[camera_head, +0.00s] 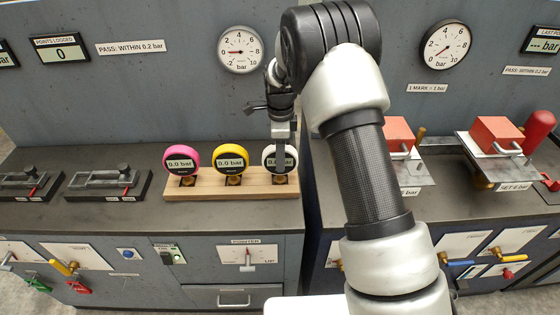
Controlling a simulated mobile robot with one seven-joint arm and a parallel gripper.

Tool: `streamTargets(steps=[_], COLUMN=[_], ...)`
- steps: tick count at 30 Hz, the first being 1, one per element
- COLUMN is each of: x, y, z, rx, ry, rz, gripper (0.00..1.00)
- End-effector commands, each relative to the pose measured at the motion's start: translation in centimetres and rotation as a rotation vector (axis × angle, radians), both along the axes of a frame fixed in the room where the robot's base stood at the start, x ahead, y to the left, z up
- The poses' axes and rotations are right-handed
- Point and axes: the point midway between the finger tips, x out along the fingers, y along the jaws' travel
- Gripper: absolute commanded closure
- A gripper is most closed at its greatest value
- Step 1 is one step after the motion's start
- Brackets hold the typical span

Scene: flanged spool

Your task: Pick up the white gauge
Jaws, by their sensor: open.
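The white gauge (270,158) stands upright at the right end of a wooden rack (208,193) on the left bench. Its dark face reads about 0.0 bar, partly covered by my gripper. My gripper (283,164) points down in front of or at the white gauge, with a finger crossing its face. The gripper is open. I cannot tell whether a finger touches the gauge, and the far finger is hidden. A yellow gauge (231,158) and a pink gauge (182,160) stand to the left in the same rack.
Two black fixtures with red levers (107,184) lie on the bench to the left. The upright panel with a dial (241,49) rises behind the rack. Red-topped blocks (495,134) stand on the right bench. My arm hides the area right of the rack.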

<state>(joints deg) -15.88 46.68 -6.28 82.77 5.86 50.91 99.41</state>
Motion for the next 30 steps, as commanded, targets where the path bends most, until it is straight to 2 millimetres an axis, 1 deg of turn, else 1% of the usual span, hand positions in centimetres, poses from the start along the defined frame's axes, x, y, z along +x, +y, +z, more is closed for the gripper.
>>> streamTargets(steps=[3,5,8,13,14,21,22,30], x=[0.0,0.1,0.1,0.1,0.1,0.1,0.1,0.2], y=[0.1,0.1,0.1,0.1,0.1,0.1,0.1,0.1], z=[-1.7,-2.2,-2.6,-2.6,-2.6,-2.6,-2.6,-2.4], rx=[0.000,0.000,0.000,0.000,0.000,0.001,0.000,0.001], ry=[0.003,0.001,-0.001,-0.001,-0.001,-0.001,-0.001,-0.003], rz=[0.001,0.001,0.001,0.001,0.001,0.001,0.001,0.001], gripper=[0.55,0.55,0.55,0.55,0.56,0.97,1.00,1.00])
